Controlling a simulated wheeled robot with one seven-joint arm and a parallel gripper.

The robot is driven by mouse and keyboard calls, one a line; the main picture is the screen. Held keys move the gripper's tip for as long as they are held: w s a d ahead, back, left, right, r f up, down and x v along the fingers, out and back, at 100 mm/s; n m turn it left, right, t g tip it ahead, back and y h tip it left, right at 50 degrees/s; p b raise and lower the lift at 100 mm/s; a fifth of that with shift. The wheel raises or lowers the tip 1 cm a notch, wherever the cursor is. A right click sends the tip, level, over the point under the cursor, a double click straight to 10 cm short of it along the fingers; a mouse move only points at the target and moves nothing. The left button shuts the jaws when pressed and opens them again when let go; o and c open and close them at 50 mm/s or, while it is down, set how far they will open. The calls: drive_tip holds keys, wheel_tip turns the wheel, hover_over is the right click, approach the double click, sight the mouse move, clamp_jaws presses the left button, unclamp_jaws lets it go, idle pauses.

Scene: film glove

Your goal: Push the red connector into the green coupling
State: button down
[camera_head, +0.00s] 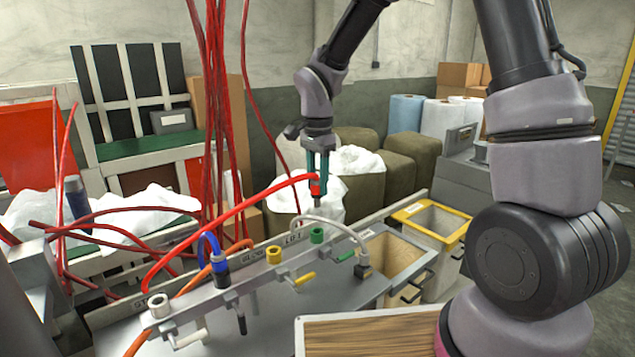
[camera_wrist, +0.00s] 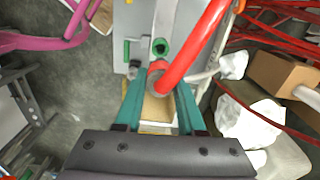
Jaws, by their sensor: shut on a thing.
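My gripper (camera_head: 318,172) is shut on the red connector (camera_head: 317,188), which hangs from its teal fingers at the end of a thick red hose (camera_head: 240,208). The green coupling (camera_head: 317,236) sits on the grey rail, below the connector, with a clear gap between them. In the wrist view, the red connector (camera_wrist: 158,70) is between the fingertips (camera_wrist: 160,88), and the green coupling (camera_wrist: 160,47) shows its open round mouth just beyond it. The connector's lower end is hard to make out in the wrist view.
The rail also bears a yellow coupling (camera_head: 274,254), a blue connector (camera_head: 219,261) and a white coupling (camera_head: 158,304). A grey cable (camera_head: 330,222) arches close to the green coupling. Red hoses (camera_head: 215,110) hang at left. A yellow-rimmed bin (camera_head: 446,207) stands at right.

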sight(317, 206)
drive_tip(key=shift+f, duration=2.95)
drive_tip(key=shift+f, duration=1.6)
drive_tip(key=shift+c, duration=2.2)
unclamp_jaws()
wheel_tip(317, 206, up, 11)
drive_tip(key=shift+f, duration=0.15)
drive_tip(key=shift+s, duration=0.1)
